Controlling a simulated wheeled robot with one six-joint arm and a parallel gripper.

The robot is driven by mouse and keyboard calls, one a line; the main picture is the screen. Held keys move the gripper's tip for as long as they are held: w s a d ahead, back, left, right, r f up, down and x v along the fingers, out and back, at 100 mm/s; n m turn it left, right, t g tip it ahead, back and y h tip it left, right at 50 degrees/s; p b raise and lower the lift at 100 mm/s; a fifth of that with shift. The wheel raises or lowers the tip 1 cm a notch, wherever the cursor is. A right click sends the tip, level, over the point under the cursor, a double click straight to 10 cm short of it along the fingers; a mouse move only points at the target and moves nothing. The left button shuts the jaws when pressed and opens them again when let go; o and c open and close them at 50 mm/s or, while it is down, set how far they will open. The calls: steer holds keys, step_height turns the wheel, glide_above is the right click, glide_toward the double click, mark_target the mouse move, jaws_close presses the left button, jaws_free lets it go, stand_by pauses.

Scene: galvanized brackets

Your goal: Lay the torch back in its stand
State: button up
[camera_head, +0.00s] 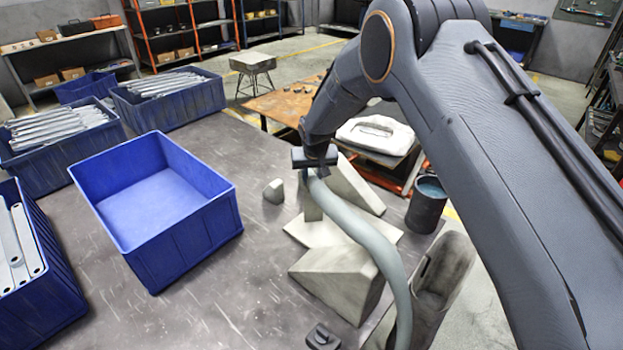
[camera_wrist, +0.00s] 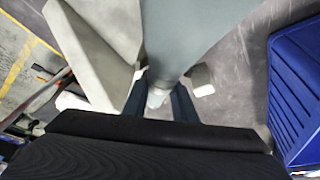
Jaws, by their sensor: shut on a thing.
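The torch (camera_head: 350,222) shows as a long grey-green curved tube running from my gripper (camera_head: 315,165) down to the lower right. In the wrist view my gripper (camera_wrist: 158,100) is shut on the torch (camera_wrist: 190,35), whose narrow pale end lies between the fingers. Pale grey angular pieces, a flat plate with an upright wedge (camera_head: 352,187) and a larger sloped block (camera_head: 338,278), lie under and behind the torch. They may be the stand, but I cannot tell for sure. The torch hides part of them, and contact is unclear.
An empty blue bin (camera_head: 160,190) stands left on the grey table (camera_head: 235,310). Blue bins of metal brackets (camera_head: 45,125) stand beyond it. A small grey block (camera_head: 273,191), a black cup (camera_head: 427,203) and a small black item (camera_head: 322,337) are near the torch.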

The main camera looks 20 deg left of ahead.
steer(key=shift+f, duration=0.45)
steer(key=o, duration=1)
steer(key=shift+o, duration=0.2)
steer(key=shift+f, duration=0.15)
steer(key=shift+s+b+v, duration=0.1)
steer(key=shift+b+v, duration=0.7)
steer(key=shift+v, duration=1.1)
steer(key=shift+s+b+v, duration=0.15)
steer(key=shift+b+v, duration=0.65)
steer(key=shift+v, duration=1.1)
steer(key=shift+d+f, duration=0.1)
